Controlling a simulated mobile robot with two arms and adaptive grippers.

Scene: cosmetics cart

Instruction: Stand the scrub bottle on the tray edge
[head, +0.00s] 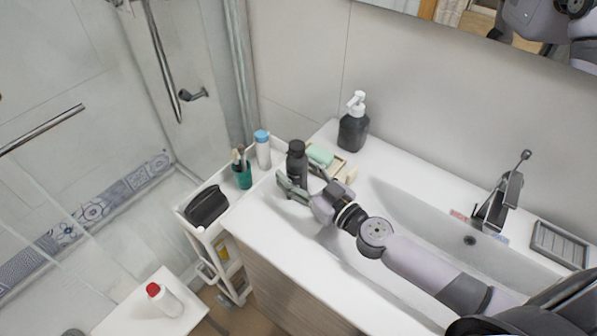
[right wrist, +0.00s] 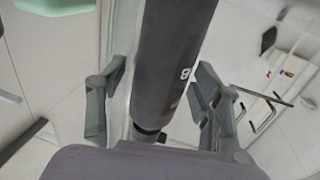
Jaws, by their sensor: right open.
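A dark grey bottle with a black cap, taken to be the scrub bottle (head: 297,158), is upright on the white counter, at the left side of a pale yellow tray (head: 348,172). The tray holds a mint-green soap bar (head: 320,155). My right gripper (head: 298,184) is open at the bottle's lower part. In the right wrist view, the bottle (right wrist: 170,65) stands between the two spread fingers (right wrist: 155,100), with gaps on both sides. The bottle's base is hidden by my gripper in the head view; I cannot tell whether it touches the tray. My left gripper is not in view.
A black pump bottle (head: 354,124) stands behind the tray. Left are a blue-capped bottle (head: 263,150), a green cup with brushes (head: 242,176) and a white cart with a black pouch (head: 207,206). The sink (head: 420,215) is on the right. The front counter is clear.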

